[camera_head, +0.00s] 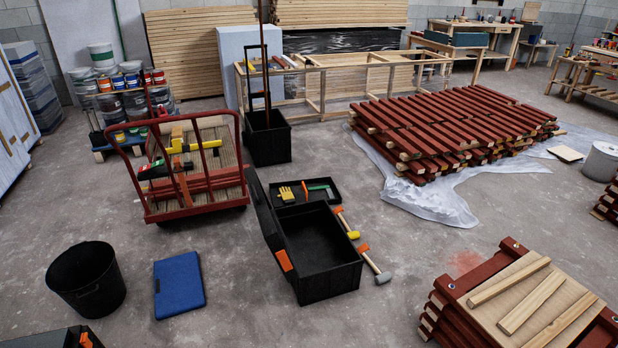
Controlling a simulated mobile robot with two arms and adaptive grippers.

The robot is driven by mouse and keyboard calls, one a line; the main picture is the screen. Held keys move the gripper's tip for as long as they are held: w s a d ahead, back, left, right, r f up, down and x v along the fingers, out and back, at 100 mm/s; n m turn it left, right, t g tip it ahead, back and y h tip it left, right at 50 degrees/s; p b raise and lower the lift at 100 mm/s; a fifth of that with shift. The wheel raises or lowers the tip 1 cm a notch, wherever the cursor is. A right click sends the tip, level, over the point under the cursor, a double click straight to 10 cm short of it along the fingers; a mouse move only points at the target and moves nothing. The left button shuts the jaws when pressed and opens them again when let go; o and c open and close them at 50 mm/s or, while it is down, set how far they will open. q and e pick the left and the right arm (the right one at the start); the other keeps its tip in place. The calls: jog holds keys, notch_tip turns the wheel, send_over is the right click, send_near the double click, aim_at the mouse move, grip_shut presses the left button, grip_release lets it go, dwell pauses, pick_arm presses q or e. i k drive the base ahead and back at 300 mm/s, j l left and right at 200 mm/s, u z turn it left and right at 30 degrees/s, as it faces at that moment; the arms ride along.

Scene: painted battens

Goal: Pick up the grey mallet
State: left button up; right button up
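The grey mallet (374,266) lies on the concrete floor just right of the open black toolbox (332,283). Its grey head points toward the lower right, and its wooden handle runs up to an orange end beside the box. A second mallet with a yellow head (352,235) lies just behind it, also along the box's right side. The toolbox's main compartment looks empty. Neither of my grippers shows in the head view.
A black tray with small tools (317,199) sits behind the toolbox. A red cart (190,170) is farther back. Stacked red battens (460,125) lie back right, another stack (520,300) front right. Floor right of the mallet is clear.

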aim_at(384, 277)
jog(key=i+z, duration=0.25)
jog(key=i, duration=0.35)
jog(key=i+j+z, duration=0.2)
jog(key=i, duration=0.4)
